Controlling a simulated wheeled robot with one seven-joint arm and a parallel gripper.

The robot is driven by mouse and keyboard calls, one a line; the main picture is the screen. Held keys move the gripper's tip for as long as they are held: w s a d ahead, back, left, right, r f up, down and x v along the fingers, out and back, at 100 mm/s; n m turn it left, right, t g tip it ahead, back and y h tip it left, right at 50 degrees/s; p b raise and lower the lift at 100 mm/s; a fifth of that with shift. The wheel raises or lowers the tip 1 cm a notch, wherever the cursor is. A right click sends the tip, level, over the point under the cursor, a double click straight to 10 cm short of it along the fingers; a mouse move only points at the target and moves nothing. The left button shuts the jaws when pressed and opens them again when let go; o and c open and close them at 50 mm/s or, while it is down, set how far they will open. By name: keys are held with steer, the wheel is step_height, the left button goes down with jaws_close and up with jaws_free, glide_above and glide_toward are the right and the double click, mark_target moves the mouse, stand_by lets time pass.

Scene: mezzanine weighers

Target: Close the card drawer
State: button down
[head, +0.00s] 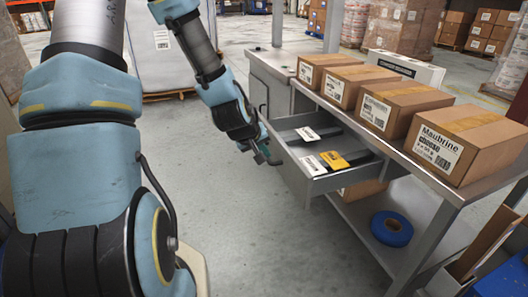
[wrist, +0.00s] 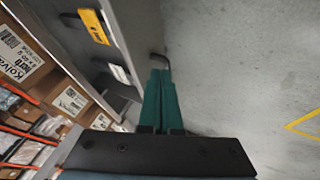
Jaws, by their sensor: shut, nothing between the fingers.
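The card drawer (head: 345,182) is pulled out from the steel bench in the head view. It holds two white cards (head: 314,166) and a yellow card (head: 334,160). In the wrist view, the yellow card (wrist: 94,26) and a white card (wrist: 120,73) show beside the drawer's grey front panel (wrist: 129,38). My gripper (head: 268,157) is just outside the drawer front.
Several cardboard boxes (head: 458,142) stand on the bench top (head: 402,158) above the drawer. A blue roll (head: 392,228) lies on the lower shelf. Bare concrete floor (head: 240,230) is free in front of the drawer.

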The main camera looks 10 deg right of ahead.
mark_target(288, 164)
steer(key=shift+w+d+f+p, duration=0.3)
steer(key=shift+w+d+f, duration=0.35)
steer(key=shift+d+f, duration=0.5)
steer(key=shift+w+d+f+p, duration=0.25)
steer(key=shift+w+d+f, duration=0.35)
steer(key=shift+d+f, duration=0.55)
steer(key=shift+w+d+f+p, duration=0.3)
steer(key=shift+w+d+f, duration=0.5)
steer(key=shift+d, duration=0.6)
steer(key=shift+s+f, duration=0.1)
steer(key=shift+s, duration=0.05)
